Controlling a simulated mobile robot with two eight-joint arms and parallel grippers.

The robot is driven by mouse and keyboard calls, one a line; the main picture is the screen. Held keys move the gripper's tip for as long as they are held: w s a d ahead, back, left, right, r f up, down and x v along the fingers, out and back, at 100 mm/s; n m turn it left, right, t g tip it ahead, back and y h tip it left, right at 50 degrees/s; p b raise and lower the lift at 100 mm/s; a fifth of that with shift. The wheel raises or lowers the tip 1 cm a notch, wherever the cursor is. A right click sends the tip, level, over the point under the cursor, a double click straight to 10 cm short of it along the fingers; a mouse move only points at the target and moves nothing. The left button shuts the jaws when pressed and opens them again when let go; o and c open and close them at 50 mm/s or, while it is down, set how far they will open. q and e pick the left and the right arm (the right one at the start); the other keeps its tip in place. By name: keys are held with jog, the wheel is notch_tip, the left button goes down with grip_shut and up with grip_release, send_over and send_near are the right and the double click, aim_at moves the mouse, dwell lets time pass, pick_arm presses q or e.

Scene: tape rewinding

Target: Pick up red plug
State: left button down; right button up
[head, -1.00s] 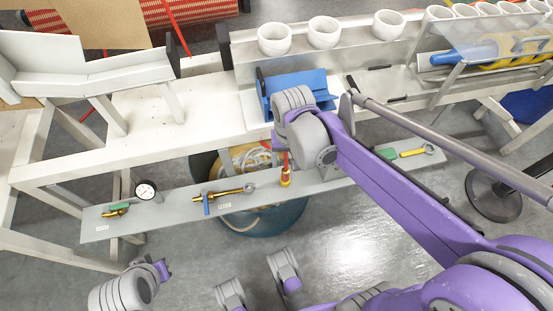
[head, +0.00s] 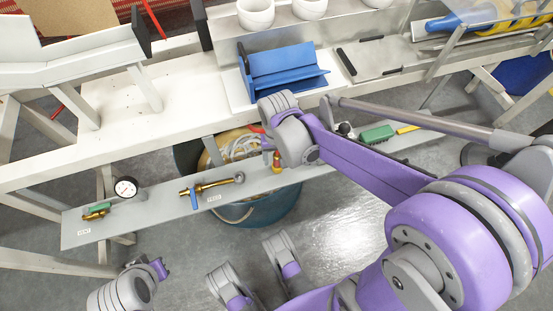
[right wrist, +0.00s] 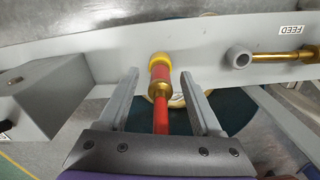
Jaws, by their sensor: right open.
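The red plug (head: 277,160) has a gold collar and a yellow end. It is at the grey shelf strip (head: 155,209), just left of my right wrist in the head view. In the right wrist view the red plug (right wrist: 160,85) lies between the two open fingers of my right gripper (right wrist: 160,76). A visible gap separates it from each finger. Its red shaft runs down toward the palm and is cut off there. In the head view my right arm hides the fingers.
A pressure gauge (head: 126,188) and a brass fitting with a blue handle (head: 213,187) are on the strip. A bucket with hose (head: 262,212) stands beneath it. A blue bracket (head: 287,70) sits on the white bench (head: 120,135). Open floor lies in front.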

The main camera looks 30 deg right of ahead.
jog(key=shift+f, duration=0.65)
jog(key=shift+r, duration=0.1)
grip_shut()
notch_tip(320, 180, up, 10)
jog(key=p, duration=0.3)
jog(key=shift+p, duration=0.3)
